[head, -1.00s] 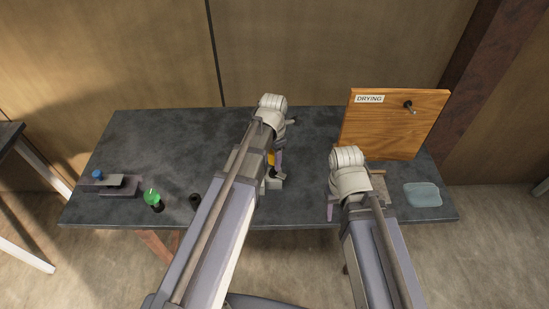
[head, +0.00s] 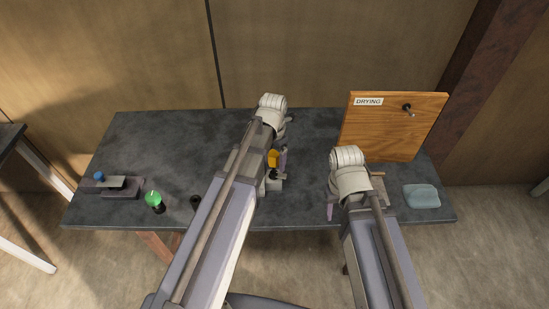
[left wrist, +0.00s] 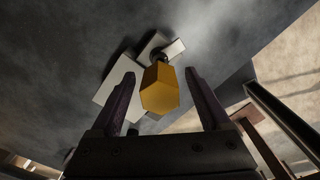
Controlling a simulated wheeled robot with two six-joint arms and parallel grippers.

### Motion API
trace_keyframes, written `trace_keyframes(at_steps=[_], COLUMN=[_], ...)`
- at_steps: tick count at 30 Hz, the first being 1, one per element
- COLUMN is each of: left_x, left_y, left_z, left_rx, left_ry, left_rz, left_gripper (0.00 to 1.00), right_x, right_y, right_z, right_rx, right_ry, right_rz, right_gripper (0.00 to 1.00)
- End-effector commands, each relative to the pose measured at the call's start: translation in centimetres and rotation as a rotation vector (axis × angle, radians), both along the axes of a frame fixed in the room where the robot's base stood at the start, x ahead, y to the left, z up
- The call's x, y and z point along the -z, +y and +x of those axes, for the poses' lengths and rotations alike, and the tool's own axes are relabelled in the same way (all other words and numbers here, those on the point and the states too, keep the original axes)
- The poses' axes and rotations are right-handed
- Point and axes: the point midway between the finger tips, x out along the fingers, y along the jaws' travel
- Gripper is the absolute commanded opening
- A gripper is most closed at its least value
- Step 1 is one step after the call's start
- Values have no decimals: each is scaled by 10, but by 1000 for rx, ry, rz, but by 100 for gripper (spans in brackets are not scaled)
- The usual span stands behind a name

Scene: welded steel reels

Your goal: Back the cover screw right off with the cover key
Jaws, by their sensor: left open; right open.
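An orange-yellow faceted handle, which looks like the cover key's (left wrist: 160,90), stands between the fingers of my left gripper (left wrist: 160,73) in the left wrist view. A gap shows on both sides, so the gripper is open around it. The handle also shows in the head view (head: 273,158) beside my left gripper (head: 277,161). Below it are a dark round part (left wrist: 160,56) and a pale grey block (left wrist: 115,98). I cannot make out the cover screw. My right gripper (head: 331,208) is open and low over the bench's front right; its far finger is hidden.
On the dark bench (head: 150,140) at left are grey plates with a blue knob (head: 99,175), a green-topped item (head: 154,200) and a small black ring (head: 196,202). At right are a wooden DRYING board (head: 390,130) with a peg and a pale blue cloth-like pad (head: 422,195).

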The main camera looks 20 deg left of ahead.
Motion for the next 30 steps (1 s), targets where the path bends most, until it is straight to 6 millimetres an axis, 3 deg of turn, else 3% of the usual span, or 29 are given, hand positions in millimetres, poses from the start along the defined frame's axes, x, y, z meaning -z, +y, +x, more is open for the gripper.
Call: trace_keyframes(at_steps=[1, 16, 30], left_x=[-11, -57, -58], left_y=[0, 0, 0], left_z=[0, 0, 0], left_rx=[0, 0, 0], left_ry=[0, 0, 0], left_rz=[0, 0, 0], left_gripper=[80, 80, 80], right_x=[-11, -57, -58], right_y=[0, 0, 0], right_z=[0, 0, 0], right_rx=[0, -1, -1], right_ry=[0, 0, 0], right_rz=[0, 0, 0], right_gripper=[50, 50, 50])
